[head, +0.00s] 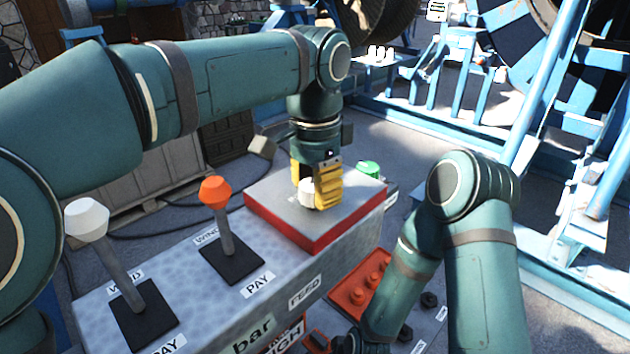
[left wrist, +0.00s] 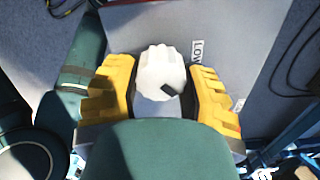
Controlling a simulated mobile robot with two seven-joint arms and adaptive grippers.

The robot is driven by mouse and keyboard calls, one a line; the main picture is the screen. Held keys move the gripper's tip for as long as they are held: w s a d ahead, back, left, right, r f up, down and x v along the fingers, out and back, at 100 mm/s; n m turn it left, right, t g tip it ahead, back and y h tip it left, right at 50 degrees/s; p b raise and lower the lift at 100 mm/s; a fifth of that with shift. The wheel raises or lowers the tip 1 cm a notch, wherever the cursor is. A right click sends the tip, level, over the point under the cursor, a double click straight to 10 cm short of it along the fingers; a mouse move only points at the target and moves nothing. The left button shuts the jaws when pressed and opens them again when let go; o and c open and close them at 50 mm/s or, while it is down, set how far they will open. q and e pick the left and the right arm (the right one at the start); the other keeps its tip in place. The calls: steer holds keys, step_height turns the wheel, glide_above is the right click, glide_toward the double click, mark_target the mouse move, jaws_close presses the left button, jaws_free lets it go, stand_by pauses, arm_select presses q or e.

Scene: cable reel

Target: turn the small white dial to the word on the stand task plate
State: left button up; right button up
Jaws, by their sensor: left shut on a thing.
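The small white dial (head: 307,192) stands on the grey top of a red-edged box (head: 275,212) on the console. My left gripper (head: 317,185) points down over it, with its yellow fingers on either side. In the left wrist view the ribbed dial (left wrist: 160,72) sits between the two yellow fingers of the left gripper (left wrist: 163,95), which is shut on it. A dark mark on the dial faces lower right in that view. A label reading "Low" (left wrist: 197,50) lies beside the dial. I cannot make out the stand task plate's word. My right gripper is not in view.
A white-knobbed lever (head: 88,220) and an orange-knobbed lever (head: 215,192) rise from the console left of the box. A green button (head: 369,168) is close behind the gripper. An orange-red panel (head: 362,285) lies below right. Blue steel frames stand behind.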

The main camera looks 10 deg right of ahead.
arm_select(q)
steer(key=m+p, duration=0.4)
steer(key=p, duration=0.1)
steer(key=shift+s+r+m, duration=0.15)
steer(key=shift+m, duration=0.25)
steer(key=shift+f+m+p, duration=0.2)
steer(key=shift+m+p, duration=1)
steer(key=shift+m, duration=0.5)
steer(key=shift+s, duration=0.1)
steer(key=o, duration=1.2)
steer(key=shift+c, duration=0.2)
steer(key=shift+r, duration=0.1)
step_height(320, 180, up, 12)
steer(key=shift+f, duration=0.1)
